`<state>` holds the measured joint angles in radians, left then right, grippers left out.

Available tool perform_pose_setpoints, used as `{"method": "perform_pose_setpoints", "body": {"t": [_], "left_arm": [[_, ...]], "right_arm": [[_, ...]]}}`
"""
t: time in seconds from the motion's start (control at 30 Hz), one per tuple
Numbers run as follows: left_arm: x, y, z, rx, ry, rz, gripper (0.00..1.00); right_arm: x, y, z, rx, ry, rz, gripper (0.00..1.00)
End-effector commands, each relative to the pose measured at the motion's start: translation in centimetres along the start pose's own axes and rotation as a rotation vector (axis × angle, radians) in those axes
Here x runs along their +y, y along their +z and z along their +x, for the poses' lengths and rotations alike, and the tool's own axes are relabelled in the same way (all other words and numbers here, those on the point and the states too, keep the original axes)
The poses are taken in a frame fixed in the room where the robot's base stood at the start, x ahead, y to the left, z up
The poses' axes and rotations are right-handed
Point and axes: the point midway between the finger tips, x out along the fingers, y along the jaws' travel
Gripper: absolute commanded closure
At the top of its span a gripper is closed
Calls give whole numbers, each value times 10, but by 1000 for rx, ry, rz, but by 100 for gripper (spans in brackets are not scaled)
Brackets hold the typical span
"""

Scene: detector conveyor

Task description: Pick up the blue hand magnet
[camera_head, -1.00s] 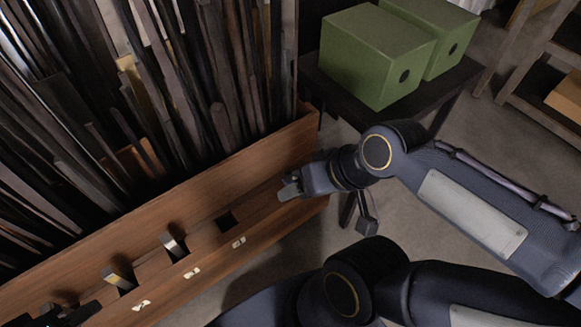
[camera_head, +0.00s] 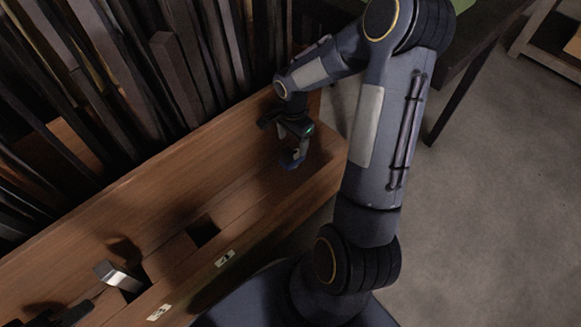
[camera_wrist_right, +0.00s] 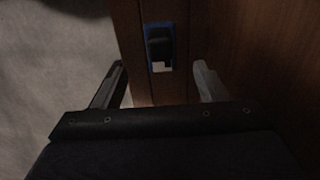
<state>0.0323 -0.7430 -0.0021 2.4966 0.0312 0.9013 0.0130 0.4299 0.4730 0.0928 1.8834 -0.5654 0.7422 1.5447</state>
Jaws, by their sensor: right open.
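The blue hand magnet (camera_wrist_right: 149,30) shows in the right wrist view as a blue-edged piece with a dark middle, set at the wooden ledge. My right gripper (camera_wrist_right: 160,82) is open, one finger on each side of the line to the magnet, which lies ahead of the fingertips. In the head view my right gripper (camera_head: 291,147) points down over the right end of the ledge. A small blue part of the magnet (camera_head: 291,164) shows at its fingertips; the rest is hidden. A dark piece at the lower left, likely my left gripper (camera_head: 62,316), is too dark to read.
The wooden bench (camera_head: 150,205) has an empty square slot (camera_head: 203,231) and a silver metal piece (camera_head: 116,276) in another slot. Open floor (camera_head: 480,220) lies right.

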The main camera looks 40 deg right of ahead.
Motion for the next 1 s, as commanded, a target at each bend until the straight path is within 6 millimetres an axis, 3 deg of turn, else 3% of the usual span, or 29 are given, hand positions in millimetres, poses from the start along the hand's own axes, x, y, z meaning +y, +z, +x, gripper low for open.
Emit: {"method": "perform_pose_setpoints", "body": {"t": [0.5, 0.83, 1.0], "left_arm": [[-14, 15, 30, 0, 0, 0, 64], [-14, 15, 30, 0, 0, 0, 64], [-14, 15, 30, 0, 0, 0, 64]], "right_arm": [[-2, 6, 70, -3, 3, 4, 34], [-2, 5, 75, -1, 2, 5, 34], [-2, 5, 75, -1, 2, 4, 53]]}}
